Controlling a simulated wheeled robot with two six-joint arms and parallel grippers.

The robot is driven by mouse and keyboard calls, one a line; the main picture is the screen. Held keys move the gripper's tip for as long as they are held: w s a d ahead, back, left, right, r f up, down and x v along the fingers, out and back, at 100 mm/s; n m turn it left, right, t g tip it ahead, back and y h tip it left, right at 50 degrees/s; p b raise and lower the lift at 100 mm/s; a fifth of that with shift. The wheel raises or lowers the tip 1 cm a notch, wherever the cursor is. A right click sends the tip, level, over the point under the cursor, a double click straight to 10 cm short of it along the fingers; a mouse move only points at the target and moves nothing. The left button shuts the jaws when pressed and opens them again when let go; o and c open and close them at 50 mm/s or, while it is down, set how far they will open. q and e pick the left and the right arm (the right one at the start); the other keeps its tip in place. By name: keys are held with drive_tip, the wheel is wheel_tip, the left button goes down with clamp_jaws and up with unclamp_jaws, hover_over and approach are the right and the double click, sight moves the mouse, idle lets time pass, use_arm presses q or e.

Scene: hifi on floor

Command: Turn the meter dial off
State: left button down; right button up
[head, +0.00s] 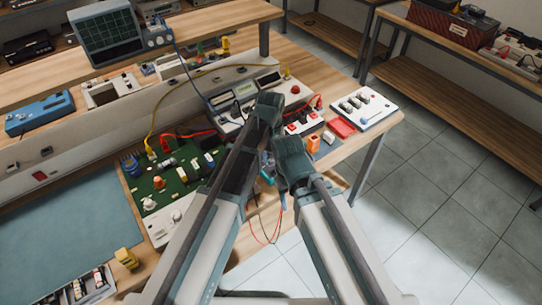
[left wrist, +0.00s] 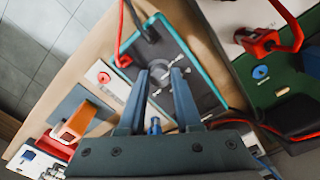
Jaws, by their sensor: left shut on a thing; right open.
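The meter (left wrist: 200,62) has a dark face in a teal case. In the left wrist view it lies under my left gripper (left wrist: 159,72), with a red and a black lead at its far end. The two fingers come down on the face and are shut on the dial, which they mostly hide. In the head view my left gripper (head: 266,108) is the higher one, and the arms hide most of the meter. My right gripper (head: 290,172) is open, lower and near the bench's front edge; its fingertips are hard to make out. I cannot read the dial's setting.
A green circuit board (head: 172,178) lies left of my arms. Red and blue wires (head: 268,232) hang by the bench edge. Tiled floor is clear at right.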

sight(271, 159)
idle(0.4)
use_arm(q)
drive_tip(key=c, duration=0.6)
unclamp_jaws()
drive_tip(key=shift+r, duration=0.15)
wheel_tip(271, 159, up, 14)
drive_tip(key=p, duration=1.3)
drive_tip(key=shift+f+p, duration=0.2)
drive_tip(key=shift+p, duration=0.2)
